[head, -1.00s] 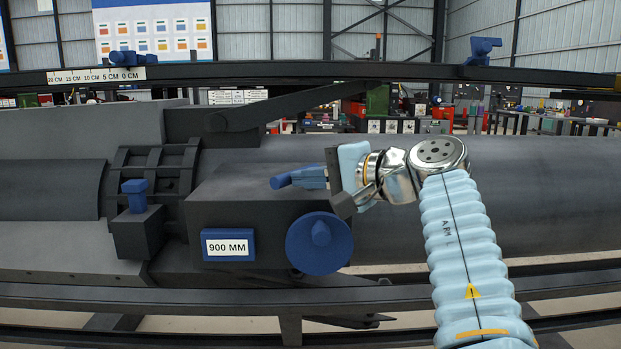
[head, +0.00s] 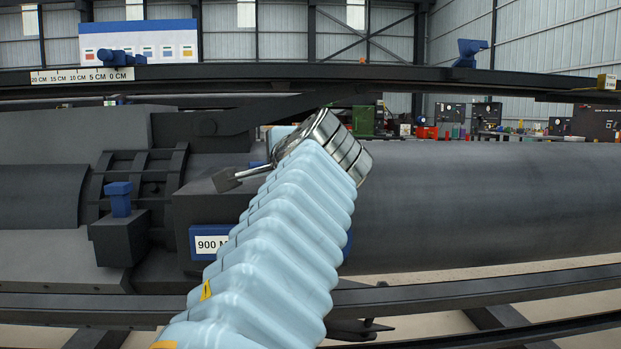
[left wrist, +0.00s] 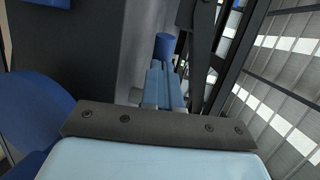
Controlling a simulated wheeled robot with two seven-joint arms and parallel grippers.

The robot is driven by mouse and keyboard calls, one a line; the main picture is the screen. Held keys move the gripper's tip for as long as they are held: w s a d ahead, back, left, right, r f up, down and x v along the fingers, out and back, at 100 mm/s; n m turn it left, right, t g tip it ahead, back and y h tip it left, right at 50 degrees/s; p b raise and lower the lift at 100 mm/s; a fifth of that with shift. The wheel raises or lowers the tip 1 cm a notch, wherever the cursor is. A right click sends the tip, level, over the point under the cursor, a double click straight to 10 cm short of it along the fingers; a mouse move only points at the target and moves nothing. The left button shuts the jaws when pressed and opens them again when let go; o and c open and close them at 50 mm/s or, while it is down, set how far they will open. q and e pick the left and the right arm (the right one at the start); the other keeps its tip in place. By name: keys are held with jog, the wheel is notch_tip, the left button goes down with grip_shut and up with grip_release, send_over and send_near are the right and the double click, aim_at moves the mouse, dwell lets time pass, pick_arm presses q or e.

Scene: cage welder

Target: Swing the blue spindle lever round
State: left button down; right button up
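My right gripper is not in view.
The round blue knob (left wrist: 35,115) is close at the left of the wrist view. A 900 MM label (head: 212,244) is partly covered by my arm. A blue-topped clamp block (head: 122,238) stands left. A large grey pipe (head: 480,200) runs right; dark rails cross above and below.

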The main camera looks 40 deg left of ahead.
pick_arm(q)
jog(key=shift+w+a+m+t+h, duration=0.1)
jog(key=shift+a+m+t+h, duration=0.65)
jog(key=shift+m+t, duration=0.3)
jog(key=shift+a, duration=0.45)
